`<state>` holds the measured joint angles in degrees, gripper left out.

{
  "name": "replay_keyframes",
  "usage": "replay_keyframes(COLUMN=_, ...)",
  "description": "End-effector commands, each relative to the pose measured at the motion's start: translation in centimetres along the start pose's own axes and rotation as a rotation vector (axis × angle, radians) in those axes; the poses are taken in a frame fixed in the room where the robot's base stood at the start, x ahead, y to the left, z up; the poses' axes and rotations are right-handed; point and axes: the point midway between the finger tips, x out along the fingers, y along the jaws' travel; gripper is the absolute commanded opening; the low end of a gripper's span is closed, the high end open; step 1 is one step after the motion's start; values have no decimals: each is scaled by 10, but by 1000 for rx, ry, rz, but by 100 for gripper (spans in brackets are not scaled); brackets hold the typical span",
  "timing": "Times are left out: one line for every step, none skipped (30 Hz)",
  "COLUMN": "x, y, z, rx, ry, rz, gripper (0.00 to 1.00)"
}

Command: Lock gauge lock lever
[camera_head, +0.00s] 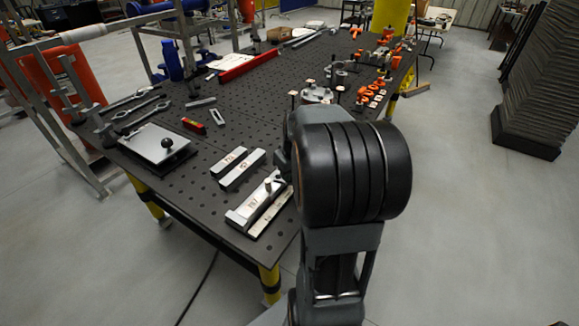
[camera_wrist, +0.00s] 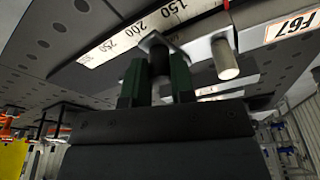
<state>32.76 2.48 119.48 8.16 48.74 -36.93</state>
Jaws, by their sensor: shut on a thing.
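The gauge, a pale metal bar with a printed scale (camera_wrist: 115,45) reading 150, 200 and 250, fills the upper part of the wrist view. A small metal plate with a black cylindrical part, which looks like the lock lever (camera_wrist: 160,62), sits against the scale. My gripper (camera_wrist: 158,75) has its two green fingers shut on either side of this black part. In the head view the gauge (camera_head: 246,218) lies at the table's near edge, just left of my arm. My arm hides the gripper and the lever there.
A silver peg (camera_wrist: 224,62) stands close to the right of my fingers. Two labelled bars (camera_head: 233,165) and a flat plate with a black ball knob (camera_head: 155,146) lie on the perforated black table (camera_head: 195,195). Orange clamps (camera_head: 372,92) are farther back.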

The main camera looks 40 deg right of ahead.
Motion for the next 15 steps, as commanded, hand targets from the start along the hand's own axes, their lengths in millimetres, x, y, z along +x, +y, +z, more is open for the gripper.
replay_keyframes(x=0, y=0, z=-1, rx=0, ry=3, rz=-1, gripper=15)
replay_keyframes(x=0, y=0, z=-1, rx=0, ry=3, rz=-1, gripper=15)
replay_keyframes(x=0, y=0, z=-1, rx=0, ry=3, rz=0, gripper=15)
replay_keyframes(x=0, y=0, z=-1, rx=1, ry=3, rz=0, gripper=15)
replay_keyframes(x=0, y=1, z=-1, rx=2, ry=3, rz=1, gripper=15)
replay_keyframes(x=0, y=1, z=-1, rx=2, ry=3, rz=1, gripper=15)
replay_keyframes(x=0, y=1, z=-1, rx=2, ry=3, rz=1, gripper=15)
replay_keyframes(x=0, y=0, z=0, rx=2, ry=4, rz=2, gripper=15)
replay_keyframes(x=0, y=0, z=0, rx=3, ry=4, rz=2, gripper=15)
replay_keyframes(x=0, y=-1, z=1, rx=2, ry=3, rz=2, gripper=15)
replay_keyframes(x=0, y=-2, z=1, rx=2, ry=3, rz=2, gripper=15)
replay_keyframes(x=0, y=-3, z=2, rx=2, ry=3, rz=2, gripper=15)
replay_keyframes(x=0, y=-4, z=2, rx=2, ry=3, rz=2, gripper=14)
replay_keyframes(x=-1, y=-5, z=3, rx=2, ry=3, rz=2, gripper=15)
replay_keyframes(x=-1, y=-6, z=3, rx=2, ry=3, rz=2, gripper=15)
